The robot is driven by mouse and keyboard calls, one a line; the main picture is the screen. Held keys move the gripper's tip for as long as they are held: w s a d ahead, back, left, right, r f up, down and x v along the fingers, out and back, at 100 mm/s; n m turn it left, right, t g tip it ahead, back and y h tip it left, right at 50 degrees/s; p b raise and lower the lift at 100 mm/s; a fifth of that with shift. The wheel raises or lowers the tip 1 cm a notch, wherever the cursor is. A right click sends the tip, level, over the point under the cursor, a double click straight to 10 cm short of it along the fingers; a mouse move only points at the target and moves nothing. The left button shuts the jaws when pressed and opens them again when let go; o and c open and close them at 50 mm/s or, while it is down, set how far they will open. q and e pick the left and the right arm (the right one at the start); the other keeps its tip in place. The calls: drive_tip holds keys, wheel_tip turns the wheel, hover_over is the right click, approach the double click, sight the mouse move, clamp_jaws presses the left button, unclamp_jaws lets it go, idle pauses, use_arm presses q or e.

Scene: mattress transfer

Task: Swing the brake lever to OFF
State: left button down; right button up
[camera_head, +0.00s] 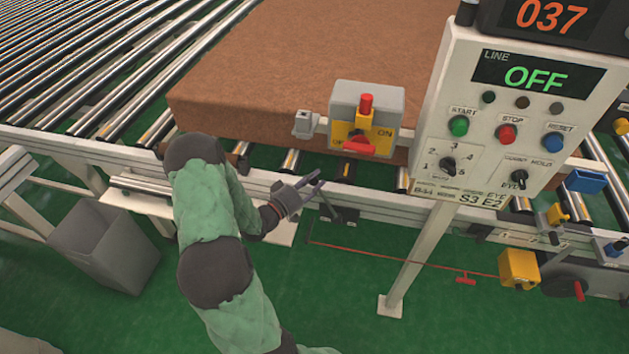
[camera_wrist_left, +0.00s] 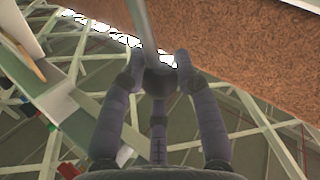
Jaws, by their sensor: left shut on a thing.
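The brake lever shows in the left wrist view as a grey shaft (camera_wrist_left: 143,32) with a dark round knob (camera_wrist_left: 158,82) at its end. My left gripper (camera_head: 314,182) is at the front rail of the conveyor, below the grey switch box. In the left wrist view the fingers of my left gripper (camera_wrist_left: 158,75) are closed around the knob. In the head view the lever is too small and covered to make out clearly, and I cannot read its position. My right gripper is in neither view.
A brown mattress block (camera_head: 300,60) lies on the rollers. A switch box (camera_head: 388,100) with a red handle and a control post (camera_head: 520,125) showing OFF stand right of my left gripper. A grey bin (camera_head: 103,245) stands at left. Green floor (camera_head: 340,300) is free in front.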

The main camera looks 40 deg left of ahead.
use_arm(q)
drive_tip(key=shift+a+r, duration=0.1)
drive_tip(key=shift+a, duration=0.15)
drive_tip(key=c, duration=1.1)
unclamp_jaws()
drive_tip(key=shift+o, duration=1)
drive_tip(key=shift+s, duration=0.15)
drive_tip(key=s, duration=1.1)
drive_tip(key=shift+s+f, duration=0.4)
